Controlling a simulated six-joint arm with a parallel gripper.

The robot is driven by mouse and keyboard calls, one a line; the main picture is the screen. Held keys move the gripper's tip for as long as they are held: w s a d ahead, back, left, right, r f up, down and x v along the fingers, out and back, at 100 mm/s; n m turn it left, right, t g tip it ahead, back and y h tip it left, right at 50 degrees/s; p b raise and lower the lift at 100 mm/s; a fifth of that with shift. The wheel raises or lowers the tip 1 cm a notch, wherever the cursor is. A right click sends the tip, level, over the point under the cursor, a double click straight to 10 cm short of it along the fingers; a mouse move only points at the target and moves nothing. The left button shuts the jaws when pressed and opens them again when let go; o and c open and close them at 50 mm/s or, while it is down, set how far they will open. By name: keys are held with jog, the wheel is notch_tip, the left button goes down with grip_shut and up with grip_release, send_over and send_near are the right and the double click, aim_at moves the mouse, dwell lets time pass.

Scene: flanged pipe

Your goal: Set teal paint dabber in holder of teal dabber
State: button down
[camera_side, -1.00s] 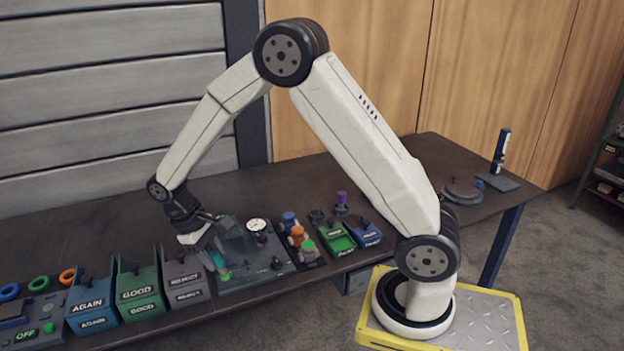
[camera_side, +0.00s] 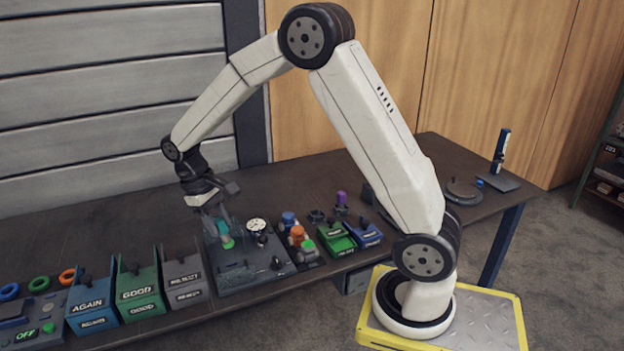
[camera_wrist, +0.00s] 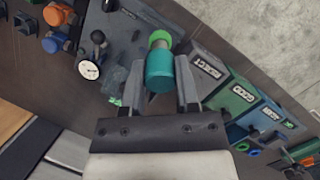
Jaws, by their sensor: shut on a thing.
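The teal paint dabber (camera_wrist: 160,70) is between the two fingers of my gripper (camera_wrist: 162,95) in the wrist view, with a light green tip pointing away from the palm. In the side view my gripper (camera_side: 219,222) is shut on the teal dabber (camera_side: 225,235), above the left part of a dark test plate. The dabber's green end points down; I cannot tell whether it touches anything below. A row of coloured dabbers, blue (camera_side: 289,220), orange (camera_side: 297,235) and green (camera_side: 307,247), stands to the right. I cannot make out the teal dabber's holder for certain.
The dark plate (camera_side: 240,275) carries a round white gauge (camera_side: 257,225) and a black knob. Grey (camera_side: 183,272), green (camera_side: 140,285) and blue (camera_side: 92,303) labelled bins stand to the left. Small green (camera_side: 336,238) and blue (camera_side: 366,234) boxes stand right.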

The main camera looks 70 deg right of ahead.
jog(key=s+d+m+t, duration=0.1)
jog(key=s+d+m, duration=0.25)
jog(key=d, duration=0.85)
jog(key=s+d+m+t, duration=0.1)
jog(key=s+d+m, duration=0.25)
jog(key=d, duration=0.75)
jog(key=s+d+m+t, duration=0.1)
jog(key=s+d+m, duration=0.25)
jog(key=d, duration=0.85)
notch_tip(320, 180, down, 9)
jog(key=shift+w+f, duration=0.2)
jog(key=shift+w, duration=0.25)
jog(key=shift+a+f, duration=0.15)
jog(key=shift+f, duration=0.05)
jog(key=shift+f, duration=0.95)
jog(key=shift+f, duration=1.15)
